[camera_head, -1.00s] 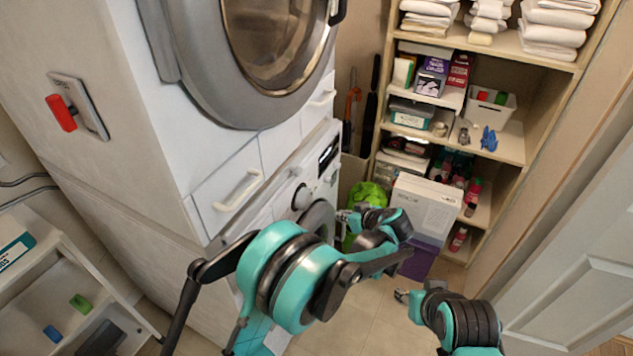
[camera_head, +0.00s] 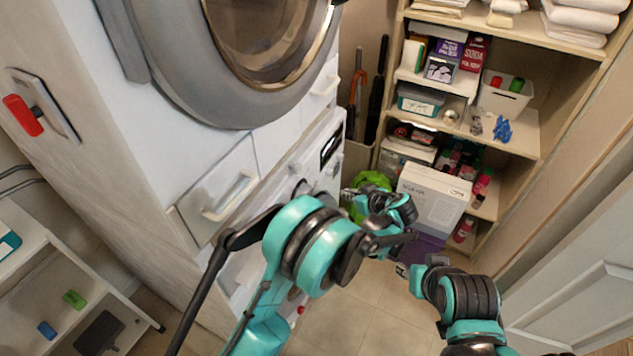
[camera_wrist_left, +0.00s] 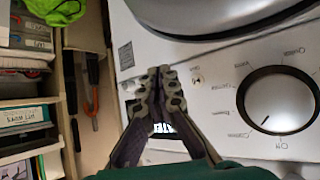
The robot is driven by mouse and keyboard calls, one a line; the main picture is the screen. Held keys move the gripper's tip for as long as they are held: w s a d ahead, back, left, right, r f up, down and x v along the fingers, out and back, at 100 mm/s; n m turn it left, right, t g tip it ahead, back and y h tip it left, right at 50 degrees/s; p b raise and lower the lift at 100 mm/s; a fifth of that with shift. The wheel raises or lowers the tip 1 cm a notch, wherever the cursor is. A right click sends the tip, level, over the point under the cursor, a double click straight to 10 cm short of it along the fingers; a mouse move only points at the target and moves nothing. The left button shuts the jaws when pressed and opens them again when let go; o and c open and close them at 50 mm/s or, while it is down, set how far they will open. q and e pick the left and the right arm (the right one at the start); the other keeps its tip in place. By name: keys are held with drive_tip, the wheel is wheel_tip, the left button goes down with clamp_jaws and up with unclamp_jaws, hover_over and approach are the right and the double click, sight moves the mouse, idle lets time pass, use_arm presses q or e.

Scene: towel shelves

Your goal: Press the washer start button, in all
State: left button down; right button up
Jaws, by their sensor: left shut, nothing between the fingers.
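The washer (camera_head: 318,170) is the white lower machine, with a dark display (camera_head: 331,148) on its panel. My left gripper (camera_head: 349,194) is at the washer's front. In the left wrist view the left gripper (camera_wrist_left: 158,80) is shut and empty, over the panel beside the small button; its fingers partly cover the display. I cannot tell whether the fingers touch the panel. My right gripper (camera_head: 404,270) is low near the floor, its fingers too small to judge.
A dryer with a round door (camera_head: 150,95) sits above the washer. A shelf unit (camera_head: 540,150) with towels, boxes and bottles stands at right. A white box (camera_head: 436,196) and a green bag (camera_head: 372,180) are near my left gripper.

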sight(316, 182)
use_arm(q)
drive_tip(key=w+a, duration=0.2)
drive_tip(key=a, duration=0.4)
drive_tip(key=shift+w+a, duration=0.4)
drive_tip(key=shift+a, duration=0.1)
idle(1.1)
drive_tip(key=shift+w+a, duration=0.15)
drive_tip(key=shift+a, duration=0.1)
